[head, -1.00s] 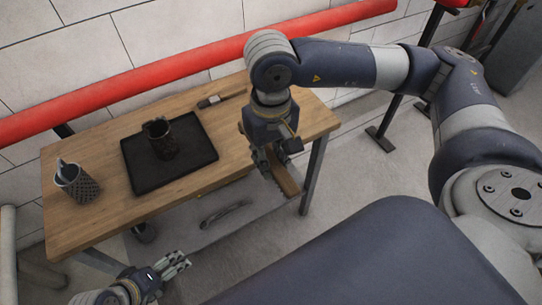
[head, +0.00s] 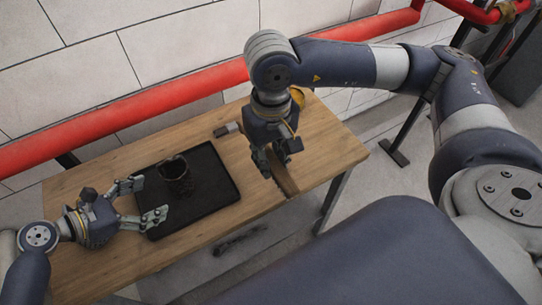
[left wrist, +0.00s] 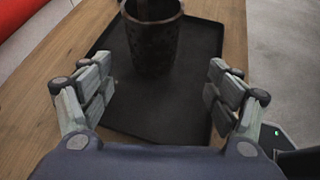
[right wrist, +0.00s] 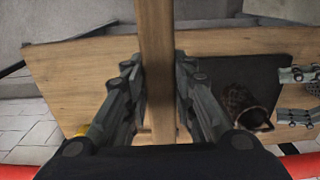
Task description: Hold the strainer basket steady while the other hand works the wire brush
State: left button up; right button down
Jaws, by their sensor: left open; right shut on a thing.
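The dark, rust-brown strainer basket (head: 172,168) stands upright on a black tray (head: 222,187). It also shows in the left wrist view (left wrist: 152,48) and the right wrist view (right wrist: 238,97). My left gripper (head: 148,200) is open and empty at the tray's left side. Its fingers point toward the basket, apart from it; in the left wrist view the basket lies beyond and between the fingertips. My right gripper (head: 272,165) is shut on the wooden wire brush (right wrist: 157,60), right of the tray near the table's front edge. I cannot make out its bristles clearly.
The wooden table (head: 325,150) has clear room at its right end. A small tool with a grey end (head: 226,130) lies behind the tray, partly hidden by my right gripper. A red pipe (head: 120,112) runs along the wall behind. A dark object (head: 240,238) lies below the table.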

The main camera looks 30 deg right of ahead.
pick_arm(q)
jog(key=shift+w+a+r, duration=0.1)
jog(key=shift+w+r, duration=0.1)
jog(key=shift+w, duration=0.3)
pick_arm(e)
jog(key=shift+w, duration=0.2)
pick_arm(q)
jog(key=shift+w+n, duration=0.1)
jog(key=shift+n, duration=0.2)
jog(key=shift+d+f+b, duration=0.2)
jog(key=shift+d+b, duration=0.4)
jog(key=shift+b, duration=0.1)
pick_arm(e)
jog(key=shift+s+f, duration=0.3)
jog(key=shift+f, duration=0.15)
pick_arm(q)
jog(key=b+x, duration=0.3)
jog(key=x, duration=0.2)
jog(key=shift+w, duration=0.15)
jog(key=shift+p+x, duration=0.45)
jog(key=shift+x, duration=0.45)
jog(key=shift+d+f, duration=0.1)
jog(key=shift+d, duration=0.5)
jog(key=shift+w+d+f, duration=0.15)
pick_arm(e)
notch_tip(320, 180, down, 2)
jog(key=shift+w+f, duration=0.1)
jog(key=shift+w, duration=0.05)
pick_arm(q)
jog(key=c, duration=1)
